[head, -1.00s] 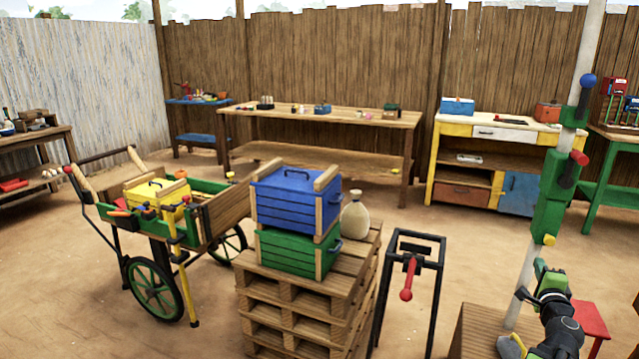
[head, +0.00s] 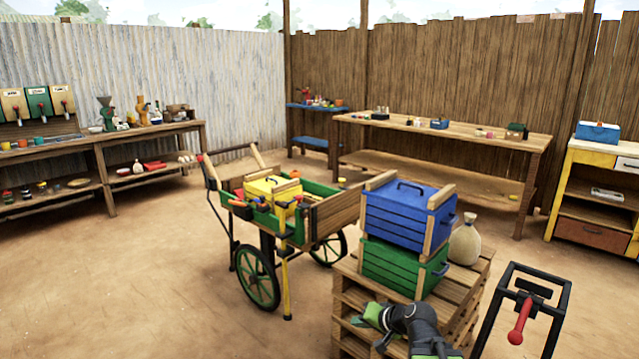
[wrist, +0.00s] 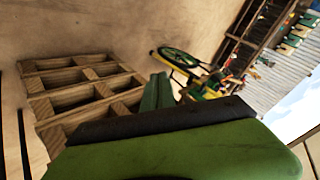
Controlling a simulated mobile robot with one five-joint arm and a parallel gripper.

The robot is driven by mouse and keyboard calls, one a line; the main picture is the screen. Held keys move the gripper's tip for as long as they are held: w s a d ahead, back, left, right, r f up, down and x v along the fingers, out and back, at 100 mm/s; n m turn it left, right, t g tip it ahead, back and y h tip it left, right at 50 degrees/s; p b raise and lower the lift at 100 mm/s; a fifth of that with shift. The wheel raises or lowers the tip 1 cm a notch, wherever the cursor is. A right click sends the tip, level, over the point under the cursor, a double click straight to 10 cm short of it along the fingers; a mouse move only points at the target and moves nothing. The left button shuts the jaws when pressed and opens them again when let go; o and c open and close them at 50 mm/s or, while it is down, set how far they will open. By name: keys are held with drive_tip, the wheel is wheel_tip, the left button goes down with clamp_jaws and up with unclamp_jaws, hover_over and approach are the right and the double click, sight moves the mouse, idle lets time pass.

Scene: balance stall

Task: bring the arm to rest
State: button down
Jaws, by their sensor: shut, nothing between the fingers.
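My gripper (head: 362,318) shows low in the head view, in front of the wooden pallet stack. It is green, at the end of my black arm, and it points to the left. Its fingers look closed together with nothing held. In the wrist view its green and black parts (wrist: 180,150) fill the lower part of the picture and cover some of the pallets.
The pallet stack (head: 350,288) bears a green crate (head: 390,268) with a blue crate (head: 398,212) on it and a sack (head: 465,243). A black stand with a red handle (head: 520,320) is at right. A cart (head: 335,215) stands left; open floor lies further left.

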drive_tip(key=s+a+f+n+g+h, duration=0.2)
drive_tip(key=s+f+n+g, duration=0.15)
drive_tip(key=s+f, duration=0.3)
drive_tip(key=s+d+f+g+h, duration=0.2)
drive_tip(key=s+d+g+h, duration=0.25)
drive_tip(key=s+d, duration=0.3)
wheel_tip(320, 180, up, 27)
drive_tip(key=p, duration=2.7)
drive_tip(key=shift+s+a, duration=0.2)
drive_tip(key=shift+a, duration=0.15)
drive_tip(key=shift+y, duration=0.25)
